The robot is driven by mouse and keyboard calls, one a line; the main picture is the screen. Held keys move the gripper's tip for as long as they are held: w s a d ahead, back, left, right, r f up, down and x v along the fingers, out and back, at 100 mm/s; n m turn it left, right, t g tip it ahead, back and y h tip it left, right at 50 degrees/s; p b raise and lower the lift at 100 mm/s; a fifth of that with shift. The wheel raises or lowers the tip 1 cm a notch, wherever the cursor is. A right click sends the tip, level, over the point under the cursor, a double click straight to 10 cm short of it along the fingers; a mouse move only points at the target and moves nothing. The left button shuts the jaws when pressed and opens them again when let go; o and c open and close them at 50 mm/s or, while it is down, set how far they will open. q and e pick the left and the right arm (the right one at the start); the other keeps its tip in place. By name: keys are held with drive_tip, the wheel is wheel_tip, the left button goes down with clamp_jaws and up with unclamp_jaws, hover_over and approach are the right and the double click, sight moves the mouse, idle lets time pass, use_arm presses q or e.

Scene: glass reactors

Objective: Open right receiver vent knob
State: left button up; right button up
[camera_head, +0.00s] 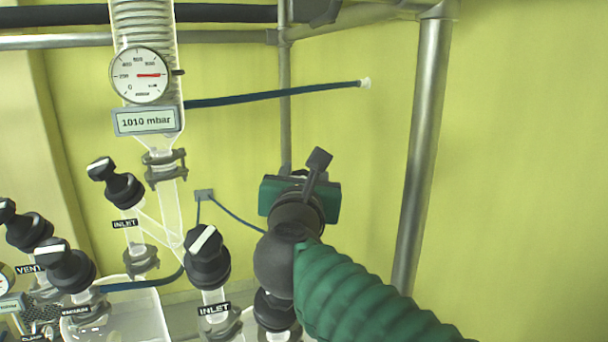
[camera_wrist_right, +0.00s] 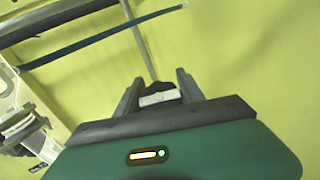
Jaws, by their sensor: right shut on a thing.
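My right gripper (camera_head: 305,178) reaches up from the lower right with its green sleeve. In the right wrist view, its two grey fingers (camera_wrist_right: 159,84) are closed on a black knob with a white bar (camera_wrist_right: 157,98). The white bar lies almost level between the fingers. In the head view the gripper and wrist hide almost all of this knob, and its label cannot be seen. Another black knob (camera_head: 274,310) shows below my wrist, partly covered. My left gripper is not in view.
Left of my right gripper stands a black INLET knob (camera_head: 207,258). More black knobs (camera_head: 118,184) stand further left. A pressure gauge (camera_head: 140,75) and a 1010 mbar display (camera_head: 148,120) sit on the glass column. A metal pole (camera_head: 421,150) stands close to the right.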

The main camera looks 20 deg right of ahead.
drive_tip(key=shift+f, duration=0.15)
idle(0.5)
drive_tip(key=o, duration=1.4)
drive_tip(key=shift+c, duration=0.2)
drive_tip(key=b+v, duration=1)
drive_tip(key=v, duration=0.6)
drive_tip(key=shift+w+a+f, duration=0.1)
drive_tip(key=shift+a+f, duration=0.05)
drive_tip(key=shift+f, duration=0.05)
drive_tip(key=shift+s+a+r, duration=0.1)
drive_tip(key=shift+s+r, duration=0.05)
drive_tip(key=shift+s, duration=0.15)
drive_tip(key=shift+s+r, duration=0.2)
drive_tip(key=shift+s, duration=0.1)
